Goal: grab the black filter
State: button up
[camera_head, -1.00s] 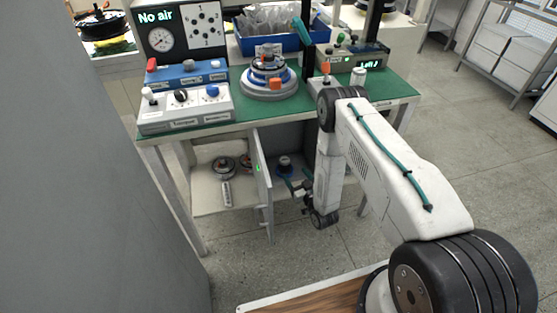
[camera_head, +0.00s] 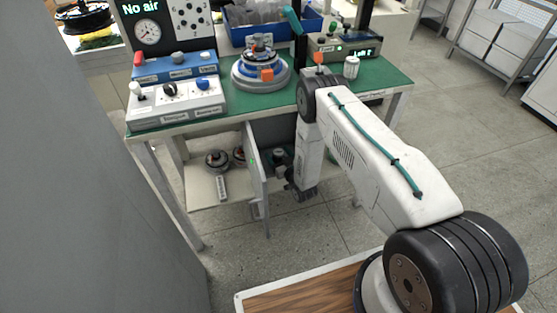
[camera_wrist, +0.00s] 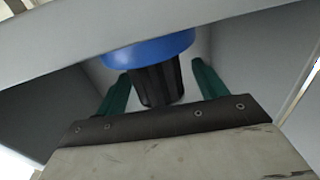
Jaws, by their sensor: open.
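In the wrist view, a dark, ribbed black cylinder, the black filter (camera_wrist: 159,85), adjoins a round blue part (camera_wrist: 150,48). My gripper (camera_wrist: 160,72) has its two green fingers apart, one on each side of the black cylinder. Gaps show between the fingers and the cylinder, so it is not clasped. In the head view, the filter (camera_head: 278,155) appears small and partly hidden inside the lower compartment under the green-topped bench. My wrist hangs just to its right, and my fingers are hard to make out there.
A white upright panel (camera_head: 257,180) stands just left of the compartment. Other round parts (camera_head: 217,160) lie on the lower shelf (camera_head: 201,190). The green bench top (camera_head: 300,92) above carries control boxes (camera_head: 175,105) and a blue-and-white round assembly (camera_head: 262,70). Floor is clear in front.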

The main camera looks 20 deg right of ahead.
jog(key=c, duration=1.1)
